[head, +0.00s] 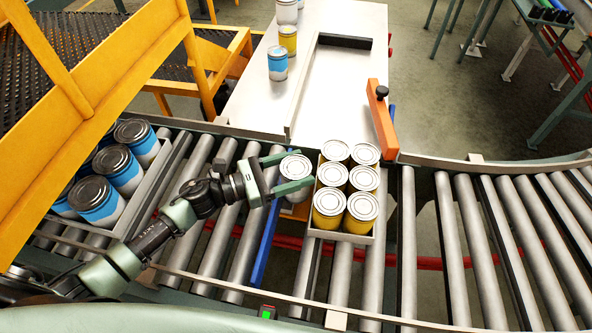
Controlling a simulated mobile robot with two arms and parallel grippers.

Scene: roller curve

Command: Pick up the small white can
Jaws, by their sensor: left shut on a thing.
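My left gripper (290,171) reaches in from the left over the roller conveyor. It is shut on the small white can (296,167), with one green finger on its far side and one on its near side. The can is upright with its pale round lid facing up. Most of its side is hidden by the near finger, and I cannot tell whether its base touches the rollers. The can is just left of a tray (340,236) of yellow cans (329,208). My right gripper is not in view.
A crate (150,185) of larger blue-and-white cans (96,199) sits on the rollers at left. A metal table (340,85) behind bears a yellow can (288,39) and blue-and-white cans (277,63). An orange bar (381,118) stands at its right edge. The rollers at right (480,240) are clear.

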